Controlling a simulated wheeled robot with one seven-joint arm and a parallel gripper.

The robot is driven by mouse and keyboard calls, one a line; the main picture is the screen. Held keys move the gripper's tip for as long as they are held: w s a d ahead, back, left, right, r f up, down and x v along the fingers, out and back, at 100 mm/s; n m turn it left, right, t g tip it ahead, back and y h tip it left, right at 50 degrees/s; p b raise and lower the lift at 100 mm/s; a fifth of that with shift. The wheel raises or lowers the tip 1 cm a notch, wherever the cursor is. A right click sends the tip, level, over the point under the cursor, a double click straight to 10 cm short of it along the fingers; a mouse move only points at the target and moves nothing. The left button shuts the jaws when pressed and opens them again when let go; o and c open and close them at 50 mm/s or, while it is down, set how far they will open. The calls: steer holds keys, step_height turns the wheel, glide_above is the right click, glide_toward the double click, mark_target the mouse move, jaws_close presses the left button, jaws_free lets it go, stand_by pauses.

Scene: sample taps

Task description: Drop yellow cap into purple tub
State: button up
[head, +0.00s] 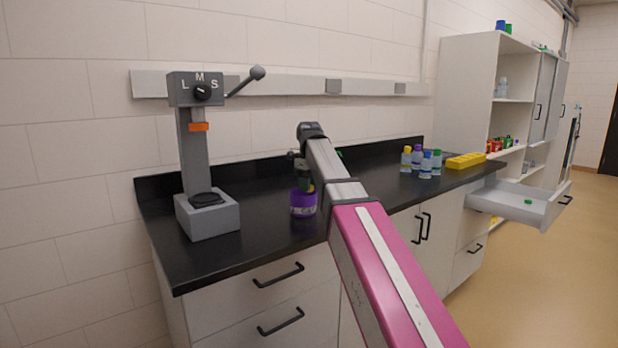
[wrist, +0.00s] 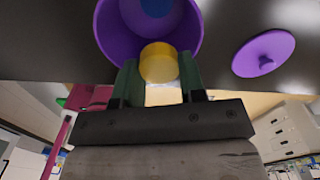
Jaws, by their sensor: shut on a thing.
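The yellow cap (wrist: 158,63) is between the two green fingers of my gripper (wrist: 160,72) in the wrist view, and the gripper is shut on it. The purple tub (wrist: 112,38) is open, and the cap overlaps its near rim in that view. A blue thing (wrist: 156,6) shows inside the tub. In the head view the purple tub (head: 303,207) stands on the black counter, with my gripper (head: 305,184) just above it. The cap is not clear in the head view, and whether it is below the rim I cannot tell.
A purple lid (wrist: 263,53) lies beside the tub. A grey lever press (head: 207,215) stands to the left on the counter (head: 262,232). Several bottles (head: 425,167) and a yellow rack (head: 466,160) stand to the right. An open drawer (head: 510,203) juts out farther right.

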steer(key=shift+f, duration=0.35)
steer(key=o, duration=1)
steer(key=shift+c, duration=0.2)
steer(key=shift+r, duration=0.1)
step_height(320, 180, up, 9)
steer(key=shift+w+r, duration=0.1)
steer(key=shift+r, duration=0.7)
